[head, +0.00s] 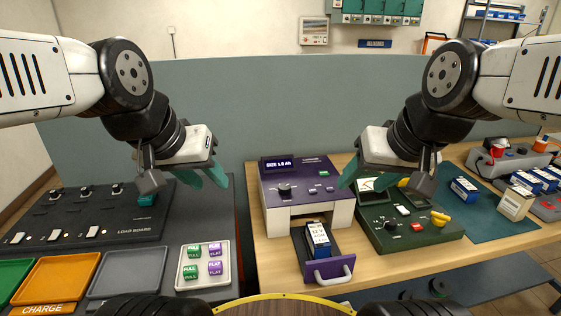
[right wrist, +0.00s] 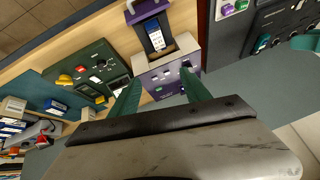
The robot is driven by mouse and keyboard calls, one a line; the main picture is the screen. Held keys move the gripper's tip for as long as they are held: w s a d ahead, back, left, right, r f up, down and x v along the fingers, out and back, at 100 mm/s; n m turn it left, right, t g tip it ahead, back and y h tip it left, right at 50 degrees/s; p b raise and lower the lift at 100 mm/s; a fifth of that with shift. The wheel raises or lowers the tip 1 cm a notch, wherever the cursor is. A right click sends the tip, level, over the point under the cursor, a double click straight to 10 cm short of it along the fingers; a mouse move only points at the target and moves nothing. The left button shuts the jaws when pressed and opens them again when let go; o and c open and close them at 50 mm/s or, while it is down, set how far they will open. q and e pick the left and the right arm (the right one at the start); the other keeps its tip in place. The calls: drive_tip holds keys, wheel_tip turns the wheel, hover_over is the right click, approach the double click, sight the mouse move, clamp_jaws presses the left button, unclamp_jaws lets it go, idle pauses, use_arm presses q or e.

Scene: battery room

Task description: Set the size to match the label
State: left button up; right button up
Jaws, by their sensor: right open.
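The purple tester (head: 303,186) stands on the wooden bench, its display (head: 280,164) reading "SIZE 1.0 Ah". A dark knob (head: 284,188) sits on its top panel, with small switches and a green button to the right. Its front drawer (head: 323,268) is out and holds a battery with a white label (head: 319,236); the label's print is too small to read surely. My right gripper (head: 366,180) is open and empty, above the bench at the tester's right. In the right wrist view, the tester (right wrist: 163,77) lies beyond its fingers (right wrist: 161,95). My left gripper (head: 203,176) is open and empty, left of the tester.
A green meter box (head: 410,232) with yellow plugs stands right of the tester. Boxed batteries (head: 527,181) lie further right. On the left are the load board (head: 90,225), a tray of green and purple tags (head: 204,290) and coloured trays. A blue-grey partition stands behind.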

clamp_jaws()
idle(1.8)
